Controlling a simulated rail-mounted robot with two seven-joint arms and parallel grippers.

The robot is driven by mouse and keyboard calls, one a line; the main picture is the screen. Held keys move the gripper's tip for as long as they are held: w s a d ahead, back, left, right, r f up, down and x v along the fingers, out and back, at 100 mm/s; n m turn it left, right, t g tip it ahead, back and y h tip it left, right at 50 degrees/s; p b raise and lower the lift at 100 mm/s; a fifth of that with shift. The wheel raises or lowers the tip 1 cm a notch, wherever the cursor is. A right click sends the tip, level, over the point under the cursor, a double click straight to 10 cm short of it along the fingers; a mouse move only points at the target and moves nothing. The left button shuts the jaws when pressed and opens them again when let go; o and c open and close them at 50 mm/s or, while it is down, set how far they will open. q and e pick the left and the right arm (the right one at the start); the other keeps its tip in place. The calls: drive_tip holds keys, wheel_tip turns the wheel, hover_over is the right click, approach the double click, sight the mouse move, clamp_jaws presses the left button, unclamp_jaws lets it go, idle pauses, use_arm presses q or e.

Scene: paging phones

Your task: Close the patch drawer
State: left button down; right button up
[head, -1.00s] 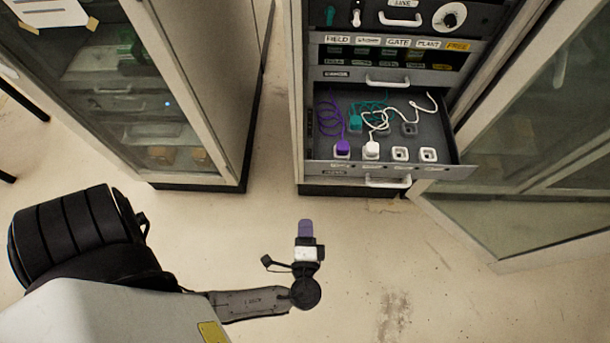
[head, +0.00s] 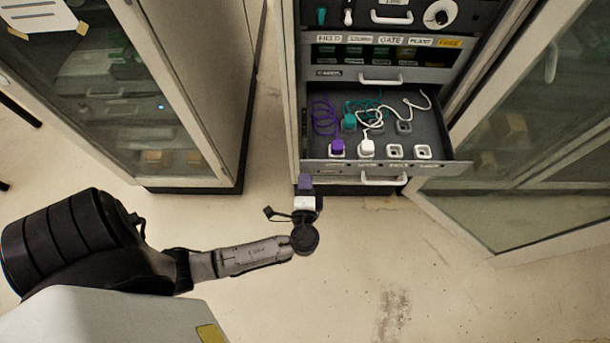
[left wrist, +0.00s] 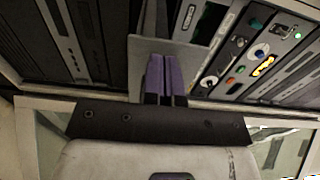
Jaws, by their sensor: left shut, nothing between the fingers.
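The patch drawer (head: 290,167) is pulled out from the cabinet in the head view. It holds coiled purple, teal and white cords with plugs in sockets. Its white handle (head: 384,180) is on the front face. My left gripper (head: 305,180), with purple fingertips, is shut and empty, near the left end of the drawer front. Whether it touches the front cannot be told. In the left wrist view the shut purple fingers (left wrist: 166,75) point up at a grey panel. My right gripper is out of view.
A closed drawer with labels (head: 385,40) sits above the open one. A glass cabinet door (head: 530,150) stands open to the right. Another glass-fronted cabinet (head: 190,80) stands to the left. The floor in front is clear.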

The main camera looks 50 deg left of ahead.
use_arm(q)
drive_tip(key=shift+w+a, duration=0.4)
drive_tip(key=shift+a, duration=0.1)
drive_tip(key=shift+w+a, duration=0.4)
drive_tip(key=shift+a, duration=0.1)
drive_tip(key=b+x, duration=0.5)
drive_tip(key=x, duration=1.7)
drive_tip(key=shift+w+a, duration=0.15)
drive_tip(key=shift+a, duration=0.15)
